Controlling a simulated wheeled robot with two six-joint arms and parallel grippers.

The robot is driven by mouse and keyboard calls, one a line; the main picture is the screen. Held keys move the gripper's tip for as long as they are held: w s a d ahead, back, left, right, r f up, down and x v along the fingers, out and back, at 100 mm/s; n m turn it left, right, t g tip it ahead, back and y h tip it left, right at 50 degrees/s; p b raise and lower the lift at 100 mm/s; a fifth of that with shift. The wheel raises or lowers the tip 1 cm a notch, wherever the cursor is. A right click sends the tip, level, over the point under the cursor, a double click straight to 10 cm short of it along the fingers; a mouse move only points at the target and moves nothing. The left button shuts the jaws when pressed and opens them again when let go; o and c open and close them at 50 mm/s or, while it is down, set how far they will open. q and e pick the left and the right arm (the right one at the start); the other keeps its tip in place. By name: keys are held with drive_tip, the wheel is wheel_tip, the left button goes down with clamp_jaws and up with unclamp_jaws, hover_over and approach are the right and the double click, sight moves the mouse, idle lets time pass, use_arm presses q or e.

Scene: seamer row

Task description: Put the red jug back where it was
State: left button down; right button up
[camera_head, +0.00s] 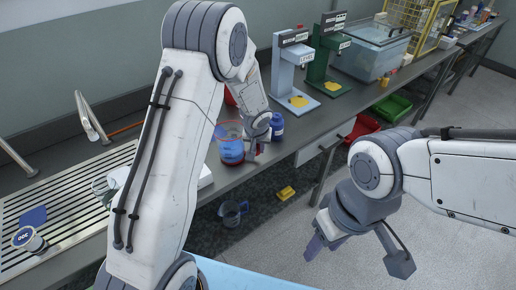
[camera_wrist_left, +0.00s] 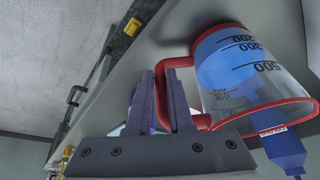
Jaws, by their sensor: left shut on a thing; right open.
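The red jug (camera_head: 231,150) is clear, with a red rim, red handle, black scale marks and blue contents. It is at the counter's front edge in the head view, and it fills the upper right of the left wrist view (camera_wrist_left: 250,85). My left gripper (camera_head: 257,148) is shut on the jug's handle, which shows between the fingers in the wrist view (camera_wrist_left: 162,95). I cannot tell whether the jug's base touches the counter. My right gripper (camera_head: 357,254) is open and empty over the floor, at the lower right.
A blue bottle (camera_head: 277,127) stands close right of the jug. Blue (camera_head: 297,80) and green (camera_head: 326,65) stands and a clear tank (camera_head: 371,52) line the counter further back. A slotted drain tray (camera_head: 62,222) lies left. A grey jug (camera_head: 232,213) is below the counter.

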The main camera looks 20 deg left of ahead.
use_arm(q)
drive_tip(key=c, duration=0.8)
unclamp_jaws()
drive_tip(key=a+p+v, duration=0.1)
drive_tip(key=v, duration=1)
drive_tip(key=s+d+r+m+g+h, duration=0.1)
drive_tip(key=s+d+r+m, duration=0.35)
drive_tip(key=s+d, duration=0.6)
drive_tip(key=s+m+g, duration=0.1)
drive_tip(key=s, duration=0.6)
drive_tip(key=s+r+m+g, duration=0.1)
drive_tip(key=s+m, duration=0.1)
drive_tip(key=s, duration=0.4)
drive_tip(key=s+d+r+m+g+h, duration=0.1)
drive_tip(key=s, duration=0.6)
drive_tip(key=shift+s+d+r+m, duration=0.15)
drive_tip(key=shift+s+m, duration=0.1)
drive_tip(key=shift+s, duration=0.05)
